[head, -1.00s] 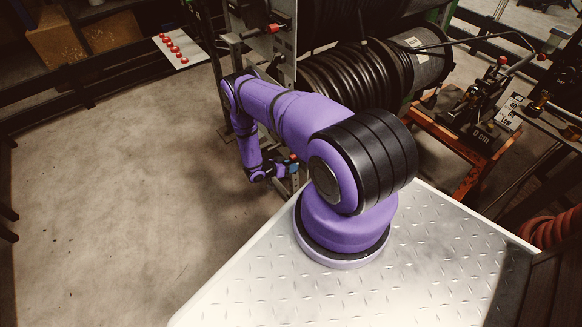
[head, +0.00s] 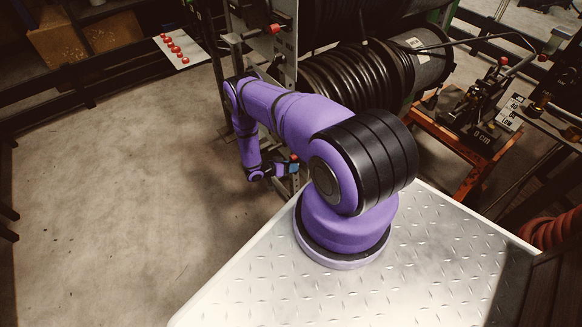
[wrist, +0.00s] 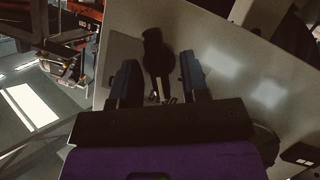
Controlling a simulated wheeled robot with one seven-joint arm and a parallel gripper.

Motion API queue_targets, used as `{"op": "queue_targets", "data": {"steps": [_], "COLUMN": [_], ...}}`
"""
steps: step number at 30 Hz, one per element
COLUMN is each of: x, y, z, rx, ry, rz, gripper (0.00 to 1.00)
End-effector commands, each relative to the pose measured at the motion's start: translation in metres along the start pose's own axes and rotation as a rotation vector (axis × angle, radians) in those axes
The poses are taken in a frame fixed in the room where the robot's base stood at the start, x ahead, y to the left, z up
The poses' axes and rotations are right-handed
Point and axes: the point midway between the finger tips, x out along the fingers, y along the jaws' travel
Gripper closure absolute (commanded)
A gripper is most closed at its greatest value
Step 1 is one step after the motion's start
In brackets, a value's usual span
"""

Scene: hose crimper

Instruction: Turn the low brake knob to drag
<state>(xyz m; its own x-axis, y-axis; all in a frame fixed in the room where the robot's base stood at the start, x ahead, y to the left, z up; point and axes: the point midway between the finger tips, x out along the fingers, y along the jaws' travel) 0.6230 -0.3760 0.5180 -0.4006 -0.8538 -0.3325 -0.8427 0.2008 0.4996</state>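In the wrist view a dark, elongated knob-like shape (wrist: 157,58) stands against a grey metal panel (wrist: 225,50). I take it for the low brake knob, but its markings and pointer are too dark to read. My gripper (wrist: 158,68) is open, with one dark finger left of the shape and the other right of it. Gaps show on both sides, and I cannot tell how deep the fingers reach. In the head view my gripper (head: 278,168) is low beside the machine frame, and the knob cannot be made out there.
A large black hose reel (head: 355,80) stands behind my arm. A plate with several red buttons (head: 175,48) is at upper left. An orange-framed stand (head: 468,180) is at right. The concrete floor at left (head: 110,210) is clear.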

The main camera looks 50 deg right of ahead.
Motion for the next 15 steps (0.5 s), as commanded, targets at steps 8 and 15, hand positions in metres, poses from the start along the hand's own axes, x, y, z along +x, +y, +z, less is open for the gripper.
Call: {"op": "queue_targets", "data": {"steps": [8,15], "x": [-0.004,-0.039], "y": [0.000,0.000], "z": [0.000,-0.001], "rx": [0.000,0.000], "ry": [0.000,0.000], "rz": [0.000,-0.001], "gripper": [0.58,0.58]}}
